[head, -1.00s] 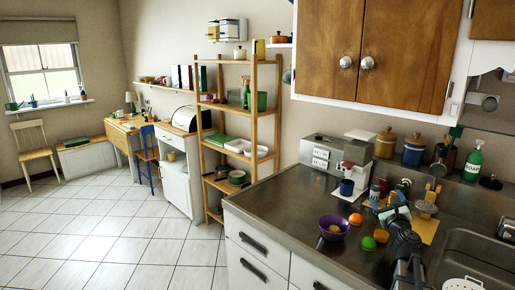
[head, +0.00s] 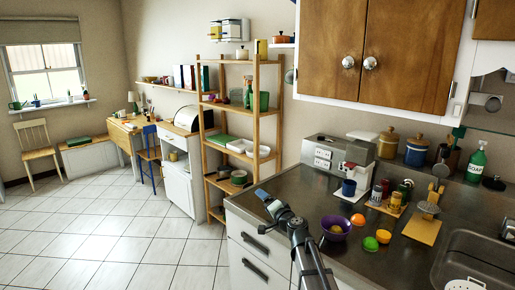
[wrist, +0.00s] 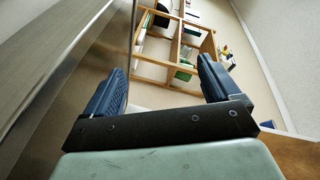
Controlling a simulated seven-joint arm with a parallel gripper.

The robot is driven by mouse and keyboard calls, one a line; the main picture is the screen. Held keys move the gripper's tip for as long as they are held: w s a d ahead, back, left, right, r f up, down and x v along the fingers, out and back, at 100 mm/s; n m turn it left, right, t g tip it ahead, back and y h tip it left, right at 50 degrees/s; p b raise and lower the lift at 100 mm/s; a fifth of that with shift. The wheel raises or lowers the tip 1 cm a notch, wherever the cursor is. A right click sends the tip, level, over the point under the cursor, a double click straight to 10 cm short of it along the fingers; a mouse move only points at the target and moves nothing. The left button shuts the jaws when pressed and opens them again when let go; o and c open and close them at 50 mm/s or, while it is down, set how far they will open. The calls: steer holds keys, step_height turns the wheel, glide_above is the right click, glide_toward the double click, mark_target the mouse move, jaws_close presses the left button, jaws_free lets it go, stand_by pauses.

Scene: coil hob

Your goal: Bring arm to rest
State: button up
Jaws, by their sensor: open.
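My gripper (head: 263,196) is at the left front edge of the counter in the head view, with my arm running down to the bottom edge of the picture. In the wrist view my gripper (wrist: 165,85) shows two blue finger pads wide apart with nothing between them. Past the fingers the wrist view shows the wooden shelf unit (wrist: 172,45), some way off. My gripper touches nothing that I can see.
The sink (head: 470,255) is at right. A wooden shelf unit (head: 254,110) stands left; the tiled floor (head: 100,220) is open.

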steer(key=s+a+f+n+g+y, duration=0.2)
steer(key=a+n, duration=0.3)
steer(key=a, duration=0.4)
steer(key=s+d+f+n+g+h, duration=0.1)
steer(key=s+d+f+g, duration=0.15)
steer(key=s+f, duration=0.65)
steer(key=s+d+f+g+h, duration=0.1)
steer(key=s+d+f+g, duration=0.15)
steer(key=f, duration=1.15)
steer(key=s+d+f+n+g+h, duration=0.1)
steer(key=s+f+g, duration=0.3)
steer(key=s+f, duration=0.55)
steer(key=s+d+f+g+h, duration=0.2)
steer(key=s+d+f, duration=0.3)
steer(key=s, duration=0.7)
steer(key=s+d+f+g+h, duration=0.2)
steer(key=s+d+f+g, duration=0.3)
steer(key=s+f, duration=0.4)
steer(key=s+d+f+g+h, duration=0.3)
steer(key=s+d+f, duration=0.3)
steer(key=s, duration=1.1)
steer(key=shift+s+d+f+g, duration=0.25)
steer(key=shift+f+g, duration=0.25)
steer(key=shift+f, duration=0.05)
